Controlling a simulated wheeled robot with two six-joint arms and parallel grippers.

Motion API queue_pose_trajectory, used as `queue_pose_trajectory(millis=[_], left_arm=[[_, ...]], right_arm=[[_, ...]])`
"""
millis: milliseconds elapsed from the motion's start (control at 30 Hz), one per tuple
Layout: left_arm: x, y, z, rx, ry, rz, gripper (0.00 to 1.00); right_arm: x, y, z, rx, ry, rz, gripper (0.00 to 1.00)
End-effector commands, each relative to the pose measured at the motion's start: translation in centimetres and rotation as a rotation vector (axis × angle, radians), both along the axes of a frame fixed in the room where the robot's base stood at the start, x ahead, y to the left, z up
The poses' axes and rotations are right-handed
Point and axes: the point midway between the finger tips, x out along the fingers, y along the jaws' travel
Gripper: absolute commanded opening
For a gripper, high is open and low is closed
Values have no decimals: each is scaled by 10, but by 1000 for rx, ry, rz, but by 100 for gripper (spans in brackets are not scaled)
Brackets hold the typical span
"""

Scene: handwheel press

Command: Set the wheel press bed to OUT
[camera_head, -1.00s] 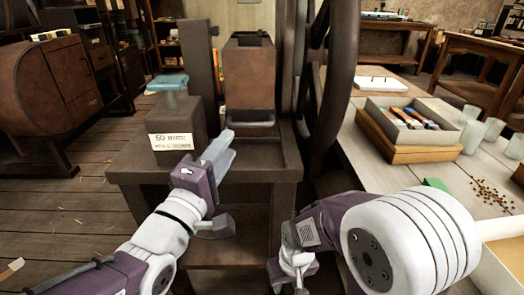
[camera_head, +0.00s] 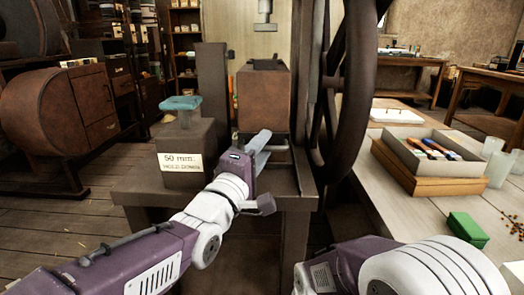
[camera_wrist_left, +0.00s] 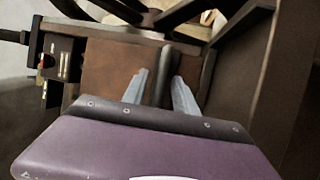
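The wheel press has a big dark handwheel (camera_head: 350,85) and a rust-brown box-like block, which looks like its bed (camera_head: 262,98), on a dark stand. A grey bar handle (camera_head: 278,148) runs low across the block's front. My left gripper (camera_head: 260,148) is at that handle. In the left wrist view, the fingers of my left gripper (camera_wrist_left: 160,95) are apart, with the handle (camera_wrist_left: 165,72) between them. A gap shows, so I see no firm grip. In the head view, my right arm is at the bottom right, its fingers out of frame.
A dark block with a "50 mm" label (camera_head: 181,162) and teal-topped piece (camera_head: 181,103) stands left of the press. A worktable (camera_head: 400,205) on the right holds a tool tray (camera_head: 400,183), a green box (camera_head: 467,229) and glasses. Open floor lies at left.

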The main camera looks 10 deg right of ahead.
Motion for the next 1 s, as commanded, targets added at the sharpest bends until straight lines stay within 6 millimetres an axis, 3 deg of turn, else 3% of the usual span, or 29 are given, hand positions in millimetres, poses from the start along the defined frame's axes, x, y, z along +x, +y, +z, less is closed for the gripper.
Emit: queue_pose_trajectory(millis=[100, 200, 233, 1000], left_arm=[[0, 0, 0, 0, 0, 0, 31], [0, 0, 0, 0, 0, 0, 4], [0, 0, 0, 0, 0, 0, 0], [0, 1, 0, 1, 1, 0, 0]], right_arm=[[0, 0, 0, 0, 0, 0, 36], [0, 0, 0, 0, 0, 0, 36], [0, 0, 0, 0, 0, 0, 36], [0, 0, 0, 0, 0, 0, 36]])
